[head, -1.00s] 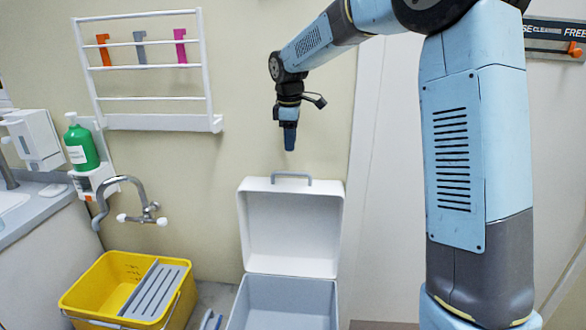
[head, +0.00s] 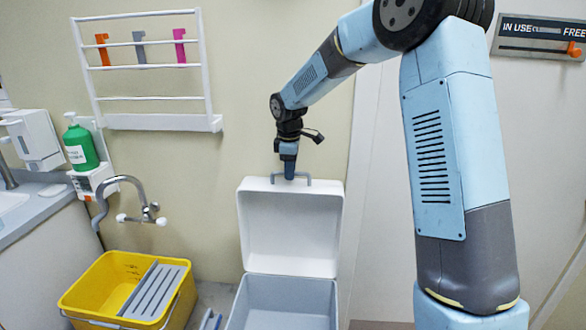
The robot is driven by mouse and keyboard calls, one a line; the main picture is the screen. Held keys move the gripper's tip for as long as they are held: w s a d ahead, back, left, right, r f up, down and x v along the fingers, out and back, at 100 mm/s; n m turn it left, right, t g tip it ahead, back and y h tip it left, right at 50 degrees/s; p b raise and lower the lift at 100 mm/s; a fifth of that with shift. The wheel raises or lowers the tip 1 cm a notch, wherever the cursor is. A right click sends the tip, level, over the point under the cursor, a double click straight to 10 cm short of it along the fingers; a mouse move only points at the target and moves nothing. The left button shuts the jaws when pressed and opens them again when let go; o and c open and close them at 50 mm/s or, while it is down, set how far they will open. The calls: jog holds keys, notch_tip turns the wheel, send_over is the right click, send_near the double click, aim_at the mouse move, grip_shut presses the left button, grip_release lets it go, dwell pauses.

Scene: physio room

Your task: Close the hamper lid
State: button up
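The hamper (head: 286,296) is a grey open box on the floor at the bottom middle.
A yellow bucket (head: 78,296) with a grey wringer stands left of the hamper. A wall tap (head: 145,212), a green bottle (head: 81,147) and a white rack (head: 150,122) are on the wall. The wall lies close behind the lid.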

jog(key=shift+c, duration=0.3)
grip_shut()
